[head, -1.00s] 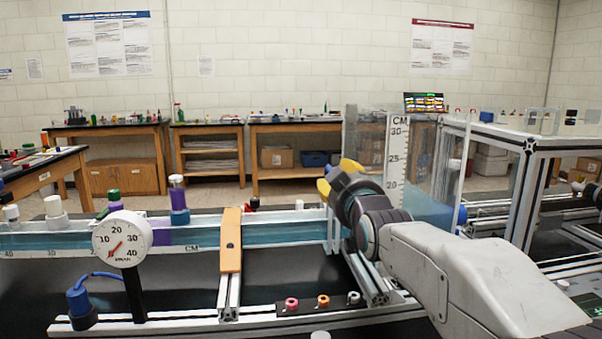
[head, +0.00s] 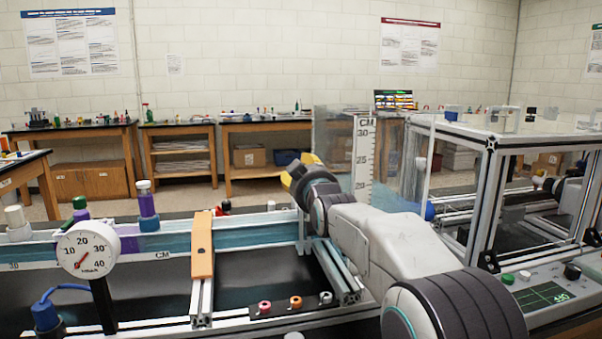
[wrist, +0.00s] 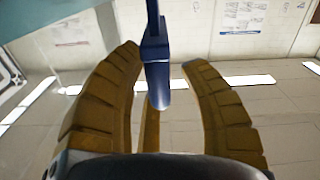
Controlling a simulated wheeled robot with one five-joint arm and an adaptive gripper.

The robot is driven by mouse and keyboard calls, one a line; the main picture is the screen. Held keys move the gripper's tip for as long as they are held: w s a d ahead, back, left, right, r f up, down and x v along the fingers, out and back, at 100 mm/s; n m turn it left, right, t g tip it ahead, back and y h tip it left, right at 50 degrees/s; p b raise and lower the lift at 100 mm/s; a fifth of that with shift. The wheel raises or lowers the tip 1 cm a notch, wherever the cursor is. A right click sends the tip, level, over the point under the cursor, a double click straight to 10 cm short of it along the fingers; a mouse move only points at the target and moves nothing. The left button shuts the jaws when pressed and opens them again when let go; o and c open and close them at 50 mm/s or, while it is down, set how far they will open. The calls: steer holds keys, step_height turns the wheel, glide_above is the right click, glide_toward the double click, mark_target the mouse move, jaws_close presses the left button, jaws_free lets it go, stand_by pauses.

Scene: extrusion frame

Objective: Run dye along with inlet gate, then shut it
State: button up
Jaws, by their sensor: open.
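My gripper (head: 298,172) is at the upstream tank with the CM scale (head: 364,160), its yellow fingers pointing away. In the wrist view the fingers (wrist: 165,72) are open on either side of a dark blue handle-like bar (wrist: 157,75); no grip on it shows. I cannot tell whether this bar is the inlet gate's handle. The flume (head: 150,262) holds blue water. A purple bottle with a white cap and blue base (head: 147,205) stands on its far rim. A purple patch (head: 128,240) shows at the channel beside the dial gauge.
The round dial gauge (head: 87,250) stands at the left front. An orange bar (head: 202,245) crosses the flume. Red, orange and grey knobs (head: 295,302) sit on a front strip. A framed clear box (head: 520,175) and a control panel (head: 545,293) lie to the right.

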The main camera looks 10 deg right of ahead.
jaws_close()
stand_by(0.3)
stand_by(0.3)
step_height(320, 180, down, 3)
steer(key=b, duration=0.4)
steer(key=shift+r+b, duration=0.1)
steer(key=shift+b, duration=0.25)
steer(key=shift+c, duration=0.9)
jaws_free()
steer(key=shift+o, duration=0.9)
steer(key=shift+r, duration=0.15)
